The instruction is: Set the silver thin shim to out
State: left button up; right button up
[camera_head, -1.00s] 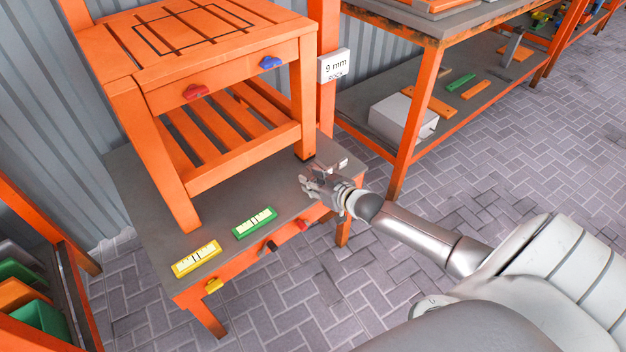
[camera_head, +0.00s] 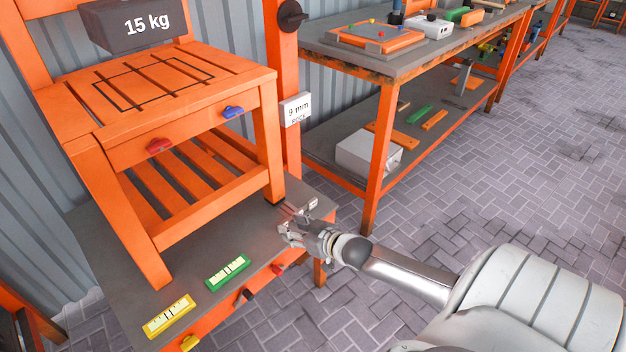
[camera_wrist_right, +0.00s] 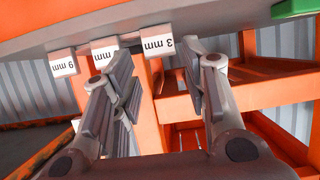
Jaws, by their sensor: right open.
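My right gripper (camera_head: 290,228) is at the right end of the low grey-topped table (camera_head: 215,295), with its fingers apart. The right wrist view shows the open gripper (camera_wrist_right: 158,85) with nothing held between its pads. Beyond the fingers, small white tabs marked in mm line a grey edge. The 3 mm tab (camera_wrist_right: 159,43) appears between the fingers, the 9 mm tab (camera_wrist_right: 62,62) is farther left, and a middle tab (camera_wrist_right: 104,50) is partly hidden by the left finger. I cannot tell which piece is the silver thin shim. My left gripper is not in view.
An orange slatted stand (camera_head: 170,75) rises from the table, carrying a 15 kg block (camera_head: 138,25). Yellow (camera_head: 169,316) and green (camera_head: 228,270) gauges lie along the front. An orange post bears a 9 mm sign (camera_head: 296,109). A shelved workbench (camera_head: 400,62) stands behind; paved floor is open at right.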

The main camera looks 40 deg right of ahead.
jog(key=v, duration=0.8)
jog(key=shift+f, duration=0.1)
dwell(0.4)
